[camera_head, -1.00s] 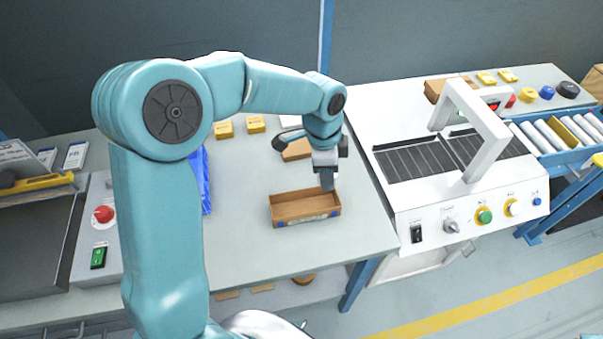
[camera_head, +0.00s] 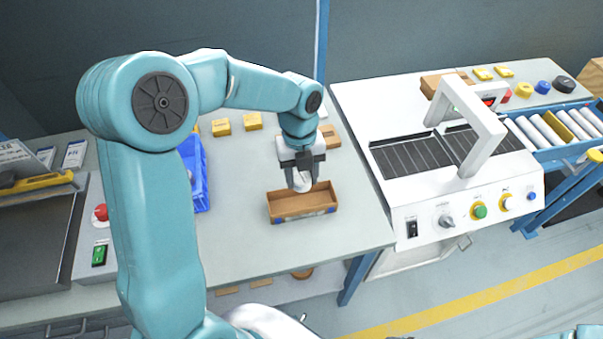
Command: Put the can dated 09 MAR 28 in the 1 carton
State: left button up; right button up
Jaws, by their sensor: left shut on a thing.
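My left gripper (camera_head: 301,181) points down over an open brown carton (camera_head: 303,210) on the bench. It is shut on a pale, whitish can (camera_head: 300,184), which hangs between the fingers at the carton's back side. I cannot tell whether the can touches the carton floor, and no date on it can be read. The carton has small blue marks on its front face; no number is legible. My right gripper is not in view.
A blue bin (camera_head: 196,172) stands left of the carton, partly behind my arm. A brown box (camera_head: 329,136) and yellow blocks (camera_head: 252,121) lie behind. A white machine (camera_head: 440,200) with an arch stands right. The bench front is clear.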

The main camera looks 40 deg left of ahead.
aim_at(302, 207)
pick_arm(q)
jog(key=shift+f, duration=0.25)
jog(key=shift+f+b, duration=3.2)
jog(key=shift+f, duration=1.1)
jog(key=o, duration=1.1)
jog(key=r, duration=0.5)
jog(key=a+r+p, duration=0.1)
jog(key=r, duration=0.4)
jog(key=w+r, duration=0.1)
jog(key=r, duration=0.5)
jog(key=shift+w+a+r, duration=0.1)
jog(key=shift+a, duration=0.2)
